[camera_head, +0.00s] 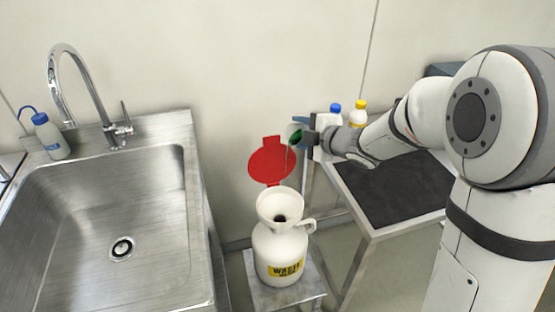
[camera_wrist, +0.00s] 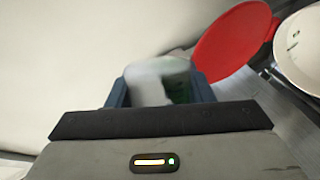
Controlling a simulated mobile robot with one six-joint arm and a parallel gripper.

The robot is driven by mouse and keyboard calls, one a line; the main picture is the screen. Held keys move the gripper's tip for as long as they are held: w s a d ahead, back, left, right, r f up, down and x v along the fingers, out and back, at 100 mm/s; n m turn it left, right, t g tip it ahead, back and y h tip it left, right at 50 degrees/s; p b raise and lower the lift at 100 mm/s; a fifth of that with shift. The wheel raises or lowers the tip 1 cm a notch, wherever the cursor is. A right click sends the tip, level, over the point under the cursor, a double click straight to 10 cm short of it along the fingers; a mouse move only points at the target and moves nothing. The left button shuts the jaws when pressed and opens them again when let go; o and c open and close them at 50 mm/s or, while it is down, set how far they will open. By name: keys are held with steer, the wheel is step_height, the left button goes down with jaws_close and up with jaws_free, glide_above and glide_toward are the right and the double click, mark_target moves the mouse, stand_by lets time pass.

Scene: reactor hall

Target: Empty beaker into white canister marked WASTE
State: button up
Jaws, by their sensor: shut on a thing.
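The white canister (camera_head: 282,252) with a yellow WASTE label stands on a low metal stand, with a white funnel (camera_head: 280,206) in its mouth. A red round lid (camera_head: 271,161) stands open behind the funnel. My gripper (camera_head: 304,138) is shut on the beaker (camera_head: 292,131), above and to the right of the funnel. The beaker is glassy with green in it and looks tilted; a thin line hangs below it toward the funnel. In the wrist view the beaker (camera_wrist: 158,82) is blurred between the jaws, with the red lid (camera_wrist: 228,42) and funnel (camera_wrist: 300,48) at right.
A steel sink (camera_head: 100,220) with a tap (camera_head: 85,90) is at left, with a wash bottle (camera_head: 50,138) on its rim. A table with a dark mat (camera_head: 395,187) is at right. Bottles with a blue cap (camera_head: 335,108) and a yellow cap (camera_head: 359,106) stand at its back.

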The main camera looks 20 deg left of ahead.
mark_target(292, 128)
steer(key=shift+s+a+n+b, duration=0.1)
steer(key=shift+n+b, duration=0.2)
steer(key=shift+b, duration=0.25)
steer(key=shift+s+r, duration=0.1)
steer(key=shift+r, duration=0.15)
steer(key=shift+a, duration=0.1)
steer(key=shift+s+a+r+n+t+b, duration=0.25)
steer(key=shift+s+n+b, duration=0.3)
steer(key=shift+b, duration=0.6)
steer(key=shift+a+n+t+h+b, duration=0.1)
steer(key=shift+n+t+h+b, duration=0.2)
steer(key=shift+b, duration=0.55)
steer(key=n+b, duration=0.1)
steer(key=b, duration=0.2)
steer(key=shift+s+r+t, duration=0.15)
steer(key=shift+t, duration=0.1)
steer(key=shift+a+r+b, duration=0.1)
steer(key=shift+r+b, duration=0.25)
steer(key=shift+s+n+b, duration=0.1)
steer(key=shift+n+b, duration=0.35)
steer(key=shift+b, duration=0.6)
